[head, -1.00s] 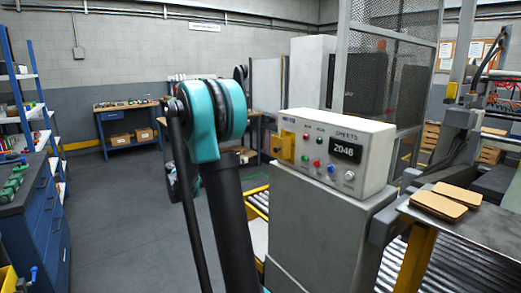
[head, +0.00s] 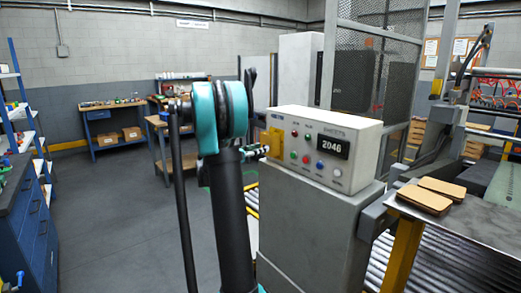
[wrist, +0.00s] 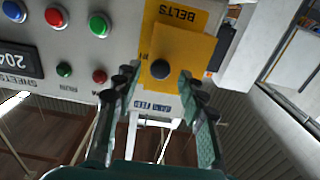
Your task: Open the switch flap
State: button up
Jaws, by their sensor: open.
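The yellow switch flap (head: 274,140) is on the left end of the control box's front panel. In the wrist view the flap (wrist: 182,52) lies over a yellow plate marked BELTS, with a dark round knob (wrist: 160,69) at its lower edge in that view. I see no switch; the flap appears down over it. My gripper (wrist: 160,80) is open, with one green finger on each side of the knob and nothing held. Whether a finger touches the flap I cannot tell. In the head view my arm stands left of the box and its gripper is mostly hidden.
The control box (head: 350,131) carries coloured buttons and a display reading 2046, close to the flap. It stands on a grey pedestal (head: 310,215). Brown sheets (head: 425,198) lie on a metal table at right. Open floor (head: 110,220) is at left.

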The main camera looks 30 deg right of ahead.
jog(key=shift+d, duration=0.55)
grip_shut()
